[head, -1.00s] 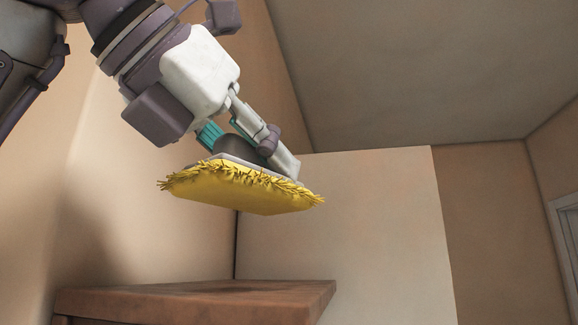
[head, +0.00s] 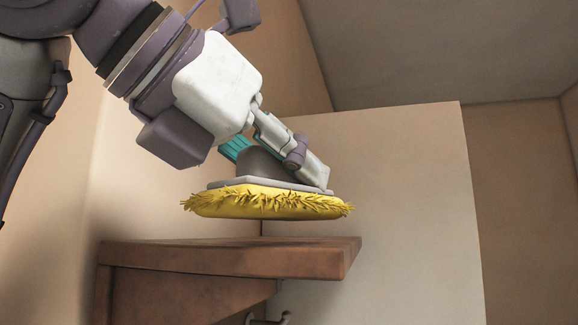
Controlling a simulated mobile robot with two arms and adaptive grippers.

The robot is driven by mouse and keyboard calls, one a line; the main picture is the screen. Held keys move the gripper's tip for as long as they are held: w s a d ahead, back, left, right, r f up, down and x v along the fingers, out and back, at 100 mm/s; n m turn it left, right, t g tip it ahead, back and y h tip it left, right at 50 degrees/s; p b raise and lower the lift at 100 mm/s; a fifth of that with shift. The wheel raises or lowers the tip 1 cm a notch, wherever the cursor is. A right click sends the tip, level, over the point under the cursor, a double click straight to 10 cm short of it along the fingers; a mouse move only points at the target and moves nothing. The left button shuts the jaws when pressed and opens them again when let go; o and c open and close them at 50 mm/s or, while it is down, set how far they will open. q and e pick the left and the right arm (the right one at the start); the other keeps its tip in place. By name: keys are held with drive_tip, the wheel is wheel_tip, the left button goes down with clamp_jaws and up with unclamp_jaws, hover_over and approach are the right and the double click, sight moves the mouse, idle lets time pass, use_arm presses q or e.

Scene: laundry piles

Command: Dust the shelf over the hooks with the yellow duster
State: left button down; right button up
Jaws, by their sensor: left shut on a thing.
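The yellow duster (head: 265,203) has a shaggy yellow pad under a grey plate with a dark grip on top. My left gripper (head: 275,160) is shut on the duster's grip, and the pad faces down, about level. The brown wooden shelf (head: 230,257) is on the wall below the duster. The duster is above the shelf's right part, with a small gap visible between pad and shelf top. A metal hook (head: 268,319) shows partly under the shelf at the bottom edge. My right gripper is not in view.
A wooden bracket (head: 190,293) supports the shelf from below. A pale panel (head: 390,200) stands behind and to the right of the shelf. The space right of the duster is free.

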use_arm(q)
drive_tip(key=shift+w+d, duration=0.1)
drive_tip(key=shift+f, duration=0.15)
drive_tip(key=shift+f+b, duration=0.3)
drive_tip(key=shift+f, duration=0.05)
drive_tip(key=shift+f, duration=0.5)
drive_tip(key=shift+r, duration=0.1)
